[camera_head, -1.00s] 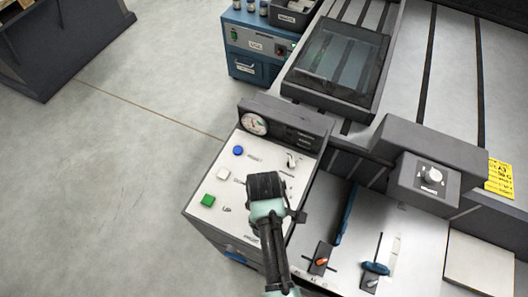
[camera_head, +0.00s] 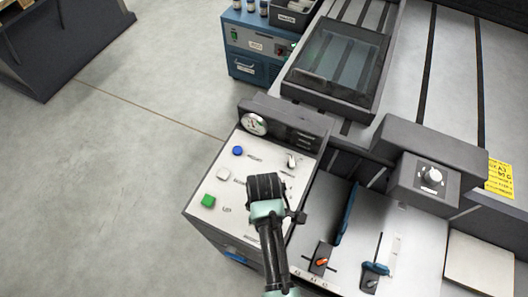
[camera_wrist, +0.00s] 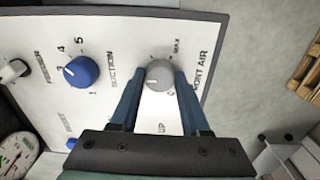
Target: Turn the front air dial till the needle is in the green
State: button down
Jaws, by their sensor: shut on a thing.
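The front air dial is a grey round knob (camera_wrist: 159,76) on the white panel, lettered "FRONT AIR" and "MAX" beside it in the wrist view. My gripper (camera_wrist: 158,88) has its two blue fingers closed around the knob, one on each side. In the head view my gripper (camera_head: 267,190) is over the right part of the panel and hides the dial. The round gauge (camera_head: 254,124) stands at the panel's back left. It also shows, partly cut off, at the lower left of the wrist view (camera_wrist: 14,153), with red and green marks. I cannot tell its needle's exact reading.
A blue suction dial (camera_wrist: 82,71) is beside the grey knob. Blue (camera_head: 238,150), white (camera_head: 223,174) and green (camera_head: 208,201) buttons line the panel's (camera_head: 247,178) left side. A small lever (camera_head: 292,160) is behind my gripper. Open floor is to the left.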

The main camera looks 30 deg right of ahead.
jog(key=m+p, duration=0.1)
jog(key=m, duration=0.2)
jog(key=shift+r+p, duration=0.15)
jog(key=shift+p, duration=0.15)
jog(key=m+p, duration=0.1)
jog(key=m, duration=0.2)
jog(key=shift+m, duration=0.3)
jog(key=m+p, duration=0.2)
jog(key=m, duration=0.4)
jog(key=shift+m, duration=0.4)
jog(key=shift+c, duration=1.9)
grip_release()
